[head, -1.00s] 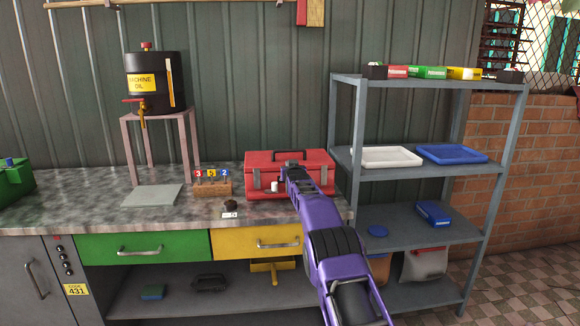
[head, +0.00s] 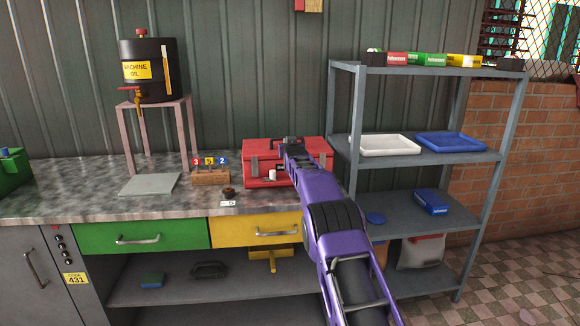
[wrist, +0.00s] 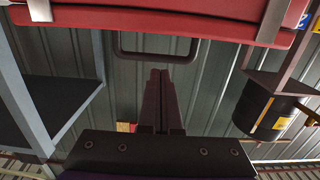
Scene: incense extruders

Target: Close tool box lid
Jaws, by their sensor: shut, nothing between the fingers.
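The red tool box (head: 262,155) sits on the right end of the workbench in the head view. Its lid looks down on the box, but I cannot tell whether it is fully shut. My gripper (head: 291,144) is over the middle of the box and hides part of its lid and front. In the wrist view, the red box (wrist: 160,12) fills the top edge, with two grey latches and a dark handle (wrist: 158,61). My gripper (wrist: 159,73) is shut and empty, its fingertips near the handle in the picture; contact cannot be made out.
The workbench (head: 70,180) carries an oil drum (head: 150,70) on a stand, a grey plate (head: 150,184) and a number block (head: 211,177). A metal shelf rack (head: 345,110) with trays stands close right of the box. Drawers are below.

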